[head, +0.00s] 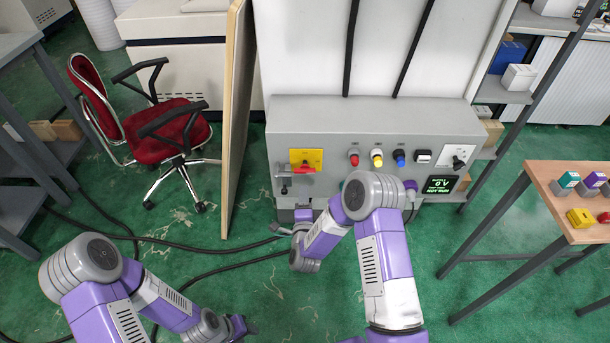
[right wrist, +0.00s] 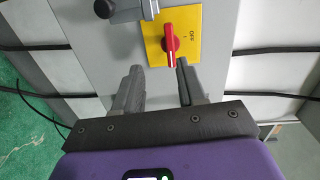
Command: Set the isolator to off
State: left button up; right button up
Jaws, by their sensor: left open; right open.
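The isolator is a red handle (head: 303,170) on a yellow plate (head: 314,156), at the left of the grey panel's front. In the right wrist view, the handle (right wrist: 170,42) points down the picture on its yellow plate (right wrist: 152,27), and the word OFF shows to its right. In the head view the handle lies sideways. My right gripper (right wrist: 158,84) is open and empty, its fingers spread just below the handle in the wrist view. The handle is not between its pads. My left gripper (head: 242,328) is open and empty, low over the floor, far from the panel.
The grey panel (head: 330,115) also carries a metal lever (head: 285,181), red (head: 353,159), yellow (head: 377,160) and blue (head: 399,158) buttons, a black knob (head: 458,162) and a display (head: 440,184) reading 0 V. A board (head: 236,110) and red chair (head: 165,135) stand left, a table (head: 545,190) right.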

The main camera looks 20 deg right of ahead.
aim_at(305, 173)
jog(key=shift+m+t, duration=0.3)
jog(key=shift+m, duration=0.1)
jog(key=x, duration=0.2)
jog(key=b+x, duration=0.1)
jog(key=x, duration=0.2)
jog(key=r+x, duration=0.1)
jog(key=x, duration=0.2)
jog(key=shift+s+d+b, duration=0.1)
jog(key=shift+d+b, duration=0.1)
jog(key=shift+b, duration=0.15)
jog(key=shift+c, duration=0.4)
grip_shut()
